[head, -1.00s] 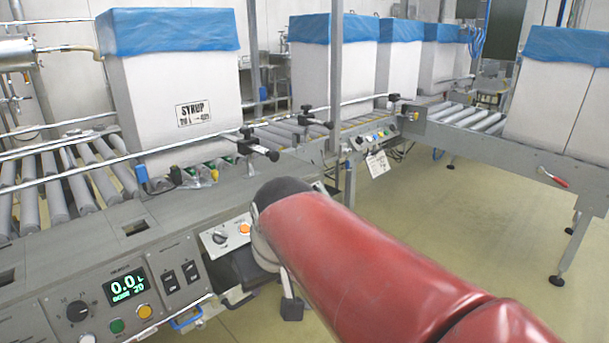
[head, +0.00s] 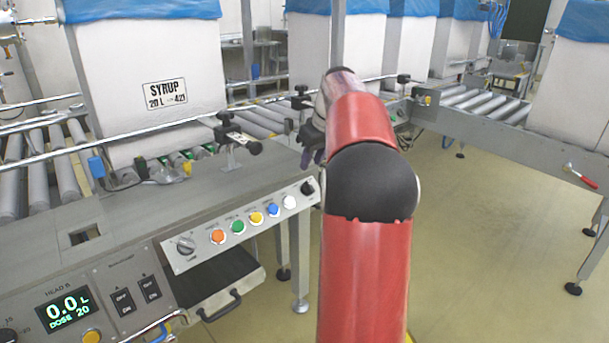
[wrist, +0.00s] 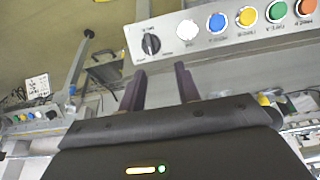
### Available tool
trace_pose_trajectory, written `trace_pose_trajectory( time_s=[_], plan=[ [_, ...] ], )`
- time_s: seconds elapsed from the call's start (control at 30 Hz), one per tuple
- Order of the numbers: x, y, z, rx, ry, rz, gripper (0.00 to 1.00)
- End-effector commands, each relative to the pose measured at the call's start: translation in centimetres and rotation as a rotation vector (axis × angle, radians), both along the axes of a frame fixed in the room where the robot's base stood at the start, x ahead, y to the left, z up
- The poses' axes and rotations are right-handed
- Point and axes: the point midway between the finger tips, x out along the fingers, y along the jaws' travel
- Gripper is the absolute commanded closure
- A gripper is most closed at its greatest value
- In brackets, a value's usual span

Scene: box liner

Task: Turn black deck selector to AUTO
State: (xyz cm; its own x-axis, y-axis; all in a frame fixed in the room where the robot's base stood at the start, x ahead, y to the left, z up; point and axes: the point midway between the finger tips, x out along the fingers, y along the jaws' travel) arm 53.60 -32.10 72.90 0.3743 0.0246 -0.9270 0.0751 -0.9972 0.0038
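A black selector knob (head: 307,188) sits at the right end of the slanted button panel in the head view, beside a white button. The same knob (wrist: 151,44) shows in the wrist view, upside down, with small lettering around it that I cannot read. My gripper (wrist: 160,78) is open and empty in the wrist view, its two dark fingers apart and pointing toward the panel, not touching the knob. In the head view my gripper (head: 311,152) is partly hidden by my red arm, just above and behind the knob.
Orange (head: 218,236), green, yellow, blue and white buttons line the panel, with a grey-black knob (head: 185,245) at its left end. A dose display (head: 63,309) is lower left. The conveyor rail (head: 150,134) and a syrup box (head: 150,75) stand behind.

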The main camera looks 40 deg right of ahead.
Motion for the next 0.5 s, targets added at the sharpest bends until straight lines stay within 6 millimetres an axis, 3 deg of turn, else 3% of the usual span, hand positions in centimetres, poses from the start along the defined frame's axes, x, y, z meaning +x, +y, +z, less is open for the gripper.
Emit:
trace_pose_trajectory(
  time_s=[0.13,0.5],
  plan=[
    [0.0,-1.9,-0.7,0.005,-0.008,0.003,0.67],
    [2.0,-1.7,-5.8,0.006,-0.006,0.005,0.67]
  ],
)
